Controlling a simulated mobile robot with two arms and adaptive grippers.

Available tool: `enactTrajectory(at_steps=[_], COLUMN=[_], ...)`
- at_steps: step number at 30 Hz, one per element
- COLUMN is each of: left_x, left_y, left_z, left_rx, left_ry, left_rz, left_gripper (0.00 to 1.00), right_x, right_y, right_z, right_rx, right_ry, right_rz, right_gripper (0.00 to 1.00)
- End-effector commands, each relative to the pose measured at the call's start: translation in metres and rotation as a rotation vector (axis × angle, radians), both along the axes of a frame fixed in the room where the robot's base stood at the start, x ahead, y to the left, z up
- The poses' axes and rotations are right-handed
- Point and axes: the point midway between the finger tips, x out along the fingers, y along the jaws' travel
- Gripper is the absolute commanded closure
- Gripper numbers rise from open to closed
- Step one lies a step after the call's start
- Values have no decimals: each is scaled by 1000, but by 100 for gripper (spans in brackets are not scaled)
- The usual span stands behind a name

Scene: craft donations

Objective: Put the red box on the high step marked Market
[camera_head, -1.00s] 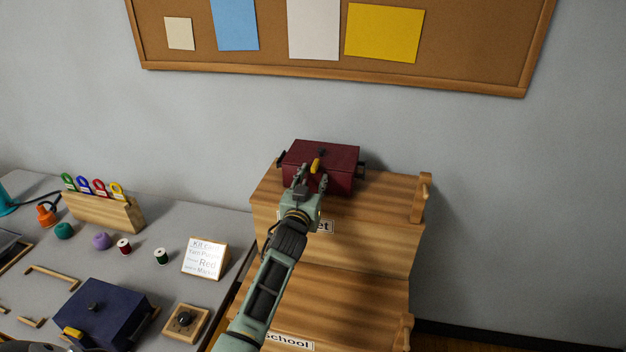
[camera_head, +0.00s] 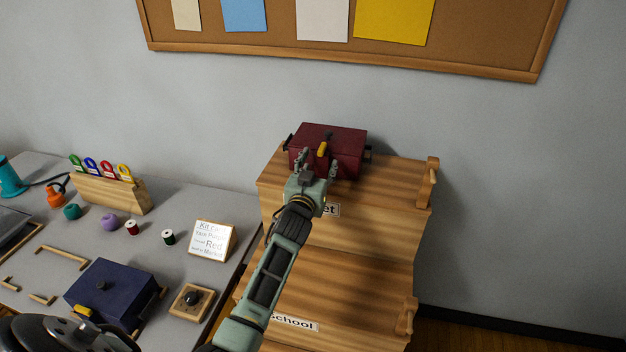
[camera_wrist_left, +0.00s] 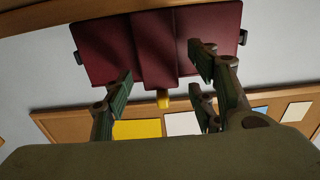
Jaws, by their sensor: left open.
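The dark red box (camera_head: 336,141) sits level on the top step (camera_head: 390,180) of the wooden stepped stand. It has a yellow latch on its front and dark side handles. The top step's front label (camera_head: 332,210) is partly hidden by my arm; only "et" shows. My left gripper (camera_head: 319,164) is open in front of the box, its fingers on either side of the latch. In the left wrist view, the red box (camera_wrist_left: 155,45) fills the top, and its yellow latch (camera_wrist_left: 163,100) shows between the spread fingers. The fingers do not grip it. My right gripper is not seen.
A lower step carries a "School" label (camera_head: 295,322). A wooden post (camera_head: 428,183) stands at the top step's right end. On the grey table at left are a navy box (camera_head: 112,291), a card (camera_head: 212,238), spools and a tag rack (camera_head: 112,192).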

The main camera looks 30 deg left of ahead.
Motion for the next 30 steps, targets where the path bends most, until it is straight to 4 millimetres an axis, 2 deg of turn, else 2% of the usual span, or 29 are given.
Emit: enactTrajectory(at_steps=[12, 16, 21, 30], left_x=[-75, -93, -105, -107], left_y=[-20, -25, -27, -28], left_z=[-3, -3, -1, 0], left_rx=[-2, -1, -1, -1], left_ry=[0, 1, 0, 1], left_rz=[-1, -1, -1, 0], left_gripper=[47, 47, 47, 47], right_x=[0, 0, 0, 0], right_y=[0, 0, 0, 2], right_z=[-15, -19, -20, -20], right_rx=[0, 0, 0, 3], right_ry=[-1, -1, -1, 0], right_rz=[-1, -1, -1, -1], right_gripper=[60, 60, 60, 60])
